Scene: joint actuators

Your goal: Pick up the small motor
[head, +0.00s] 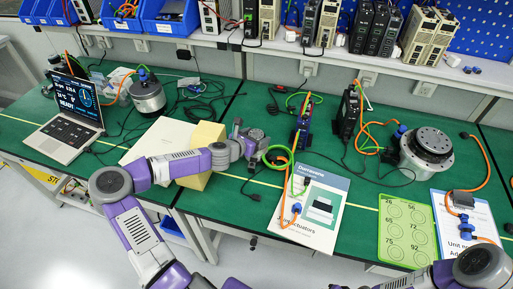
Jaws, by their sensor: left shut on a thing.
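My left gripper (254,158) is over the middle of the green bench, beside a green cable loop. It is shut on a small dark thing, mostly hidden by the jaws; I cannot tell exactly what it is. Another small grey motor (462,199) with blue connectors lies on the right sheet (483,208). My right arm shows at the bottom right; its gripper is not in view.
Large round actuators stand at left (148,94) and right (427,150). A laptop (72,125) is at the left. A tan box (203,140) stands behind my left forearm. A green card (407,232) lies in front.

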